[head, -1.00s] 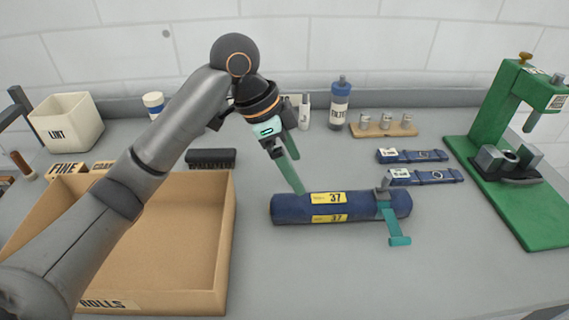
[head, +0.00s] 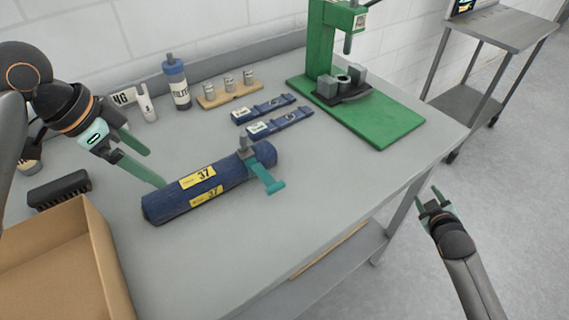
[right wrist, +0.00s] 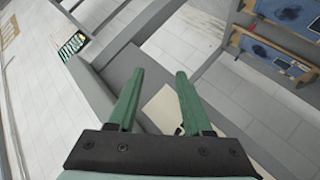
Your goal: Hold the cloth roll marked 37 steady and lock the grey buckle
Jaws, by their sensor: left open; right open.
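The blue cloth roll marked 37 (head: 168,202) lies on the bench with two yellow labels. A teal strap (head: 267,177) with a grey buckle (head: 243,144) is around its right end, and the strap's free end sticks out toward the front. Whether the buckle is locked cannot be told. My left gripper (head: 142,168) is open at the roll's left part, one finger reaching down to its upper side; contact is unclear. My right gripper (head: 434,200) is open and empty, off the bench's right side above the floor. Its open fingers also show in the right wrist view (right wrist: 160,95).
A cardboard box (head: 85,250) stands at the left front, a black brush (head: 60,190) behind it. Two blue strapped pieces (head: 280,122), a wooden block with metal cylinders (head: 230,95) and a bottle (head: 177,85) are behind the roll. A green press (head: 385,125) stands at right.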

